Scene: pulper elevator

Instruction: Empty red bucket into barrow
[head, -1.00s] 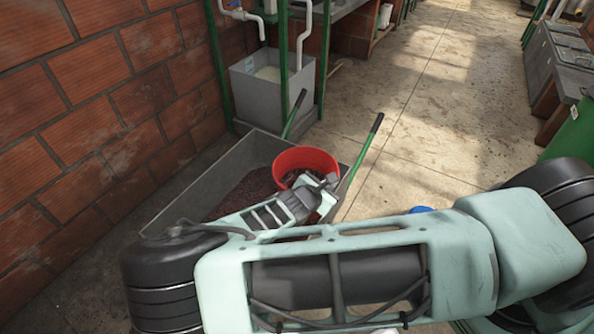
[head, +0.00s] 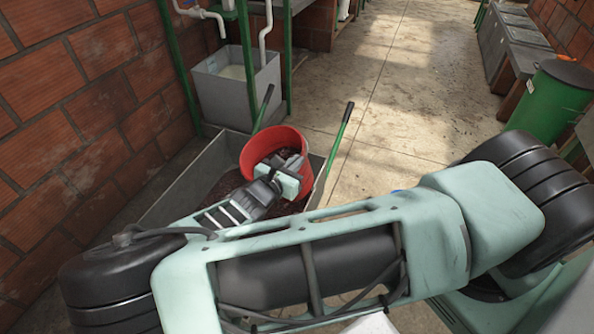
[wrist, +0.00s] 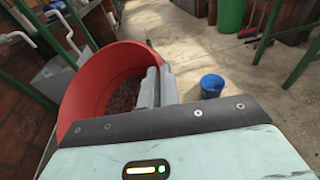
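The red bucket (head: 262,144) is held over the grey barrow (head: 182,183) in the head view, tilted with its mouth partly towards me. Dark reddish pulp shows inside the bucket (wrist: 75,85) in the wrist view. The barrow has green handles with black grips, and dark red pulp (head: 222,184) lies in it. My gripper (head: 291,166) is shut on the bucket's rim at its near right side. In the wrist view my gripper's fingers (wrist: 153,88) close on the rim. My arm hides the near part of the barrow.
A brick wall (head: 80,90) runs along the left. A grey tank (head: 236,88) with green posts stands behind the barrow. A green bin (head: 549,105) stands at the right. A blue bucket (wrist: 211,85) stands on the floor. The concrete floor in the middle is clear.

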